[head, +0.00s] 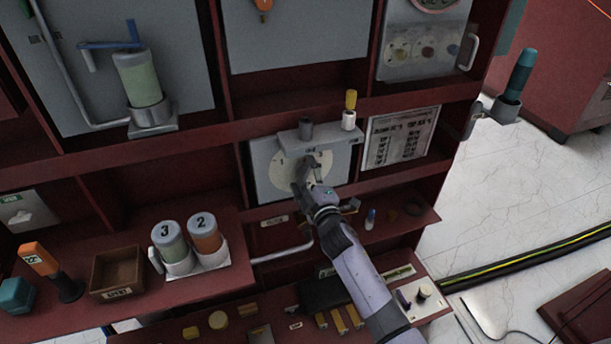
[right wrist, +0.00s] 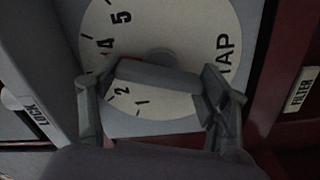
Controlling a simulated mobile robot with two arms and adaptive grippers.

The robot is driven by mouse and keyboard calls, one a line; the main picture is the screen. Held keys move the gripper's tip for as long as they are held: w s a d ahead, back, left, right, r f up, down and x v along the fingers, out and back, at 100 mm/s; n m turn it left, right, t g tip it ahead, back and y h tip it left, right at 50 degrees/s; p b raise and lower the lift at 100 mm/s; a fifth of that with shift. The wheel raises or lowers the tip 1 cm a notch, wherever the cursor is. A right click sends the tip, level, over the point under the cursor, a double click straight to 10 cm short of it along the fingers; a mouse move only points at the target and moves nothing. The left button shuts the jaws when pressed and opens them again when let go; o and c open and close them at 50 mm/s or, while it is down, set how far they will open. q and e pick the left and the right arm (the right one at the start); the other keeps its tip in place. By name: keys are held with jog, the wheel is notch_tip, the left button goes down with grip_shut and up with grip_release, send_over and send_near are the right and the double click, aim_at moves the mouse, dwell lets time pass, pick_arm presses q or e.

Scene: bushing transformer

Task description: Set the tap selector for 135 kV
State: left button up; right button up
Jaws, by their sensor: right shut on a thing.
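The tap selector is a pale round dial (head: 283,178) on a grey plate in the red cabinet; it also fills the right wrist view (right wrist: 185,30). The digits 1, 2, 4 and 5 and the word TAP are readable there; the 3 is hidden. My right gripper (head: 311,184) is at the dial, its fingers on both ends of the grey bar knob (right wrist: 160,77). A small red mark shows by the knob's left end, between 2 and 4. A printed chart (head: 400,137) hangs right of the dial; its text is too small to read. My left gripper is not in view.
Canisters marked 3 (head: 170,241) and 2 (head: 204,233) and an open brown box (head: 117,271) stand on the lower left shelf. LOCK (right wrist: 24,109) and FILTER (right wrist: 302,90) labels flank the dial.

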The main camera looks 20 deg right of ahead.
jog(key=shift+m, duration=0.8)
jog(key=shift+f, duration=0.1)
jog(key=o, duration=1.2)
jog(key=shift+c, duration=0.2)
jog(key=s, duration=1.2)
jog(key=shift+d, duration=0.2)
